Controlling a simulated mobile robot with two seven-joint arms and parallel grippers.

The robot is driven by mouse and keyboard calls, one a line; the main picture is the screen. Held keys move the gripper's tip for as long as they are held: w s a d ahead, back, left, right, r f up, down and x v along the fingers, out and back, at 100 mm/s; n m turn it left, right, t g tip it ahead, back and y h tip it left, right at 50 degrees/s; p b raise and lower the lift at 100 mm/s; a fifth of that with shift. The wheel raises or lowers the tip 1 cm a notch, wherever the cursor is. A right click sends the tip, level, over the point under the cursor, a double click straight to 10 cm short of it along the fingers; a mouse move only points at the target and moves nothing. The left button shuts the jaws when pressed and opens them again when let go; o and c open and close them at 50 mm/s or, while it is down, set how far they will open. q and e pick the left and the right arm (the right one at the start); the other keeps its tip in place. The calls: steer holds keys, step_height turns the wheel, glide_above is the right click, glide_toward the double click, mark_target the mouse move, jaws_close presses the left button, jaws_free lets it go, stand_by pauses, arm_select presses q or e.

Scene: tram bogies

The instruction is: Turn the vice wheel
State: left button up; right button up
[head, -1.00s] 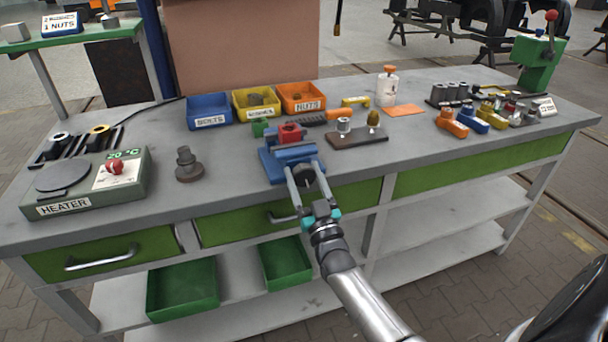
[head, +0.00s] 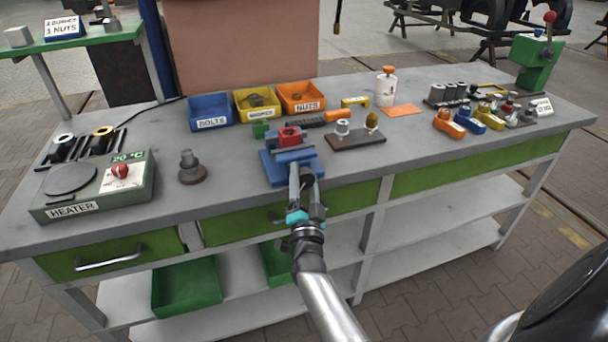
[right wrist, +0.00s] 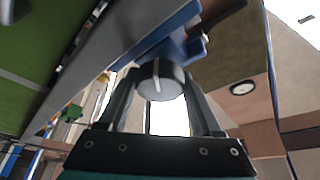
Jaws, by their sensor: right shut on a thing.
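The blue vice (head: 290,163) stands at the front edge of the grey workbench, with a red piece (head: 289,136) in its jaws. Its dark round wheel (head: 307,180) faces forward over the edge. My right gripper (head: 304,179) has its two fingers on either side of the wheel and is shut on it. My left gripper is not in view.
Bolts (head: 211,111), washers (head: 257,104) and nuts (head: 302,97) bins stand behind the vice. A heater (head: 94,186) is at the left, a dark plate (head: 356,140) with small parts just right of the vice. Green drawers (head: 240,226) lie below the bench top.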

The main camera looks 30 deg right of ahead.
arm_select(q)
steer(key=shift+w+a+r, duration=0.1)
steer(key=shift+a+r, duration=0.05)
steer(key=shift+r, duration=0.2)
arm_select(e)
steer(key=shift+m+g, duration=0.3)
steer(key=shift+m, duration=0.4)
arm_select(q)
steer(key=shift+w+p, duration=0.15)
steer(key=shift+p, duration=0.15)
arm_select(e)
steer(key=o, duration=1.4)
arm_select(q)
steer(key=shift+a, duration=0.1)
arm_select(e)
steer(key=shift+s+f, duration=0.1)
